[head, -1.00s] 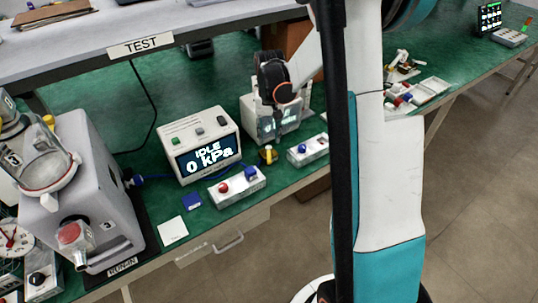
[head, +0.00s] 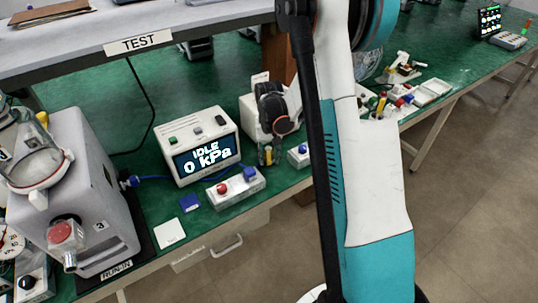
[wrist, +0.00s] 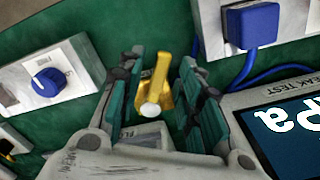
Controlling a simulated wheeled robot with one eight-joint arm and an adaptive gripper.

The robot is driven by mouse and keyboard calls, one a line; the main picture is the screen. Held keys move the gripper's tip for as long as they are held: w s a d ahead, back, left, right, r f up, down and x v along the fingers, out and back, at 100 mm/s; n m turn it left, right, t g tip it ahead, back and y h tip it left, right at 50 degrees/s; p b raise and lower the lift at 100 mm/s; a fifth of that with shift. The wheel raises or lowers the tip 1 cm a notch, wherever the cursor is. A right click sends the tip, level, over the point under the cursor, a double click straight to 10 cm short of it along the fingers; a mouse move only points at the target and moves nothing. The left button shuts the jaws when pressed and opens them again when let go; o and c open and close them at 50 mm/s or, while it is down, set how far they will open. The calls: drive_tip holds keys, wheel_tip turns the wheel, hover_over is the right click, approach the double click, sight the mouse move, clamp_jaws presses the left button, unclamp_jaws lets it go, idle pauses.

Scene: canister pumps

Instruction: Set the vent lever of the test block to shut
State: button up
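A yellow lever-like piece (wrist: 156,88) with a pale round end stands between the fingers of my gripper (wrist: 155,100) in the wrist view. The fingers are apart on either side of it, and I see green gaps beside it, so my gripper is open around it. In the head view my gripper (head: 268,155) is low over the bench, mostly hiding the piece. What the lever is fixed to is hidden. A white block (head: 235,190) with a red knob and a blue part stands to the left. I cannot tell which shut mark the lever points at.
The display unit (head: 198,145) reads IDLE, 0 kPa. A small white block with a blue knob (wrist: 48,80) is close to my gripper; it shows partly in the head view (head: 298,155). A blue hose (wrist: 240,72) runs near the display. A grey pump (head: 85,190) stands at left.

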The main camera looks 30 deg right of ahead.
clamp_jaws()
drive_tip(key=shift+d+n, duration=0.15)
drive_tip(key=shift+n, duration=0.15)
drive_tip(key=shift+s+d+n+b, duration=0.25)
drive_tip(key=shift+d+n, duration=0.3)
drive_tip(key=shift+n, duration=0.65)
drive_tip(key=d+n, duration=0.1)
drive_tip(key=n, duration=0.1)
drive_tip(key=shift+d+n, duration=0.1)
drive_tip(key=shift+n, duration=0.3)
drive_tip(key=d+n, duration=0.1)
drive_tip(key=n, duration=0.1)
drive_tip(key=shift+d+n+b, duration=0.1)
drive_tip(key=shift+n+b, duration=0.2)
drive_tip(key=shift+b, duration=0.05)
drive_tip(key=shift+w+d+n, duration=0.2)
drive_tip(key=shift+d+n, duration=0.15)
drive_tip(key=shift+n, duration=0.55)
drive_tip(key=shift+w+d+n, duration=0.15)
drive_tip(key=shift+d+n, duration=0.2)
drive_tip(key=shift+n, duration=0.55)
